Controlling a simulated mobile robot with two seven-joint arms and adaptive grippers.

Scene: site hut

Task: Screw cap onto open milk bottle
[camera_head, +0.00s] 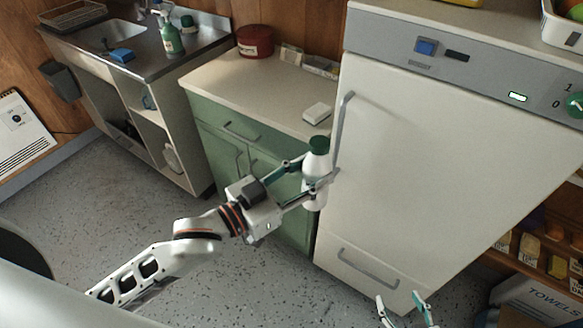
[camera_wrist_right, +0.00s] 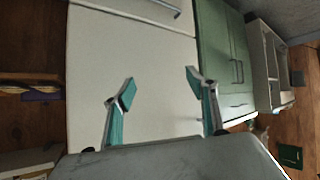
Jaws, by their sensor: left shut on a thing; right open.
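The white milk bottle (camera_head: 314,194) is held upright, slightly tilted, in front of the fridge's left edge in the head view. A green cap (camera_head: 319,144) sits at its top; I cannot tell whether it is screwed tight. My left gripper (camera_head: 312,173) is shut on the bottle, its fingers hiding part of the bottle's middle. My right gripper (camera_head: 398,297) is at the bottom edge of the head view, low in front of the fridge, open and empty. Its open fingers also show in the right wrist view (camera_wrist_right: 160,82), where neither bottle nor cap is seen.
The white fridge (camera_head: 430,170) with its handles stands close to the bottle. A green cabinet (camera_head: 225,143) with a pale top is behind it, bearing a red pot (camera_head: 255,42) and a small white box (camera_head: 317,112). A sink unit (camera_head: 105,38) stands further left.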

